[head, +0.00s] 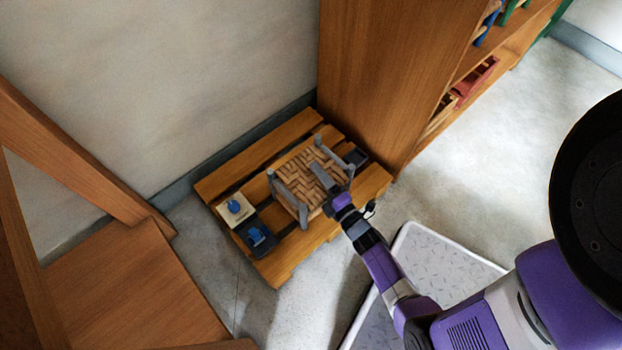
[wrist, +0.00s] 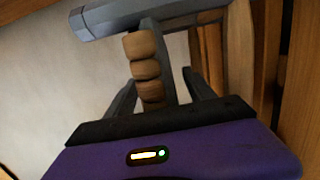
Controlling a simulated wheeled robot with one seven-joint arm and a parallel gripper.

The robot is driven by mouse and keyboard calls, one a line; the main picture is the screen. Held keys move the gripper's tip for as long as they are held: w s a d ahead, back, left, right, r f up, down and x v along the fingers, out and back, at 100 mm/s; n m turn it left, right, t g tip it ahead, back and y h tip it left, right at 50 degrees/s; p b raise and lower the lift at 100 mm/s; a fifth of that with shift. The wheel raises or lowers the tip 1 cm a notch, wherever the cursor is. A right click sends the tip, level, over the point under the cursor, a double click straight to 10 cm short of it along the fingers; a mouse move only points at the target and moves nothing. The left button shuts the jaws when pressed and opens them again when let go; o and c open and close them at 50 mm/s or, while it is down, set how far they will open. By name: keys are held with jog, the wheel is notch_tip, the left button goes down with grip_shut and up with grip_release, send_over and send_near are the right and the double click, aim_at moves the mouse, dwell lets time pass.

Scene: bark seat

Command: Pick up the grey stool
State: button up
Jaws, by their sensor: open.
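The grey stool (head: 299,182) has a grey frame and a woven tan seat. It stands on a wooden pallet (head: 283,268) by the wall in the head view. My gripper (head: 325,178) reaches it from the lower right and overlaps its right side. In the wrist view, a grey bar of the stool (wrist: 145,14) and its woven cord (wrist: 144,68) show close up, just ahead of my gripper (wrist: 163,92). The fingers are apart, with part of the stool between them. Whether they touch it cannot be told. My gripper hides part of the stool's right side.
On the pallet, a cream block (head: 236,209) and a dark block (head: 257,238), each with blue on top, lie left of the stool. A dark item (head: 356,157) lies at its right. A wooden cabinet (head: 385,75) stands close behind. A pale tray-like mat (head: 440,262) lies on the floor.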

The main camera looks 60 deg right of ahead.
grip_shut()
jog(key=shift+r, duration=0.1)
dwell(0.3)
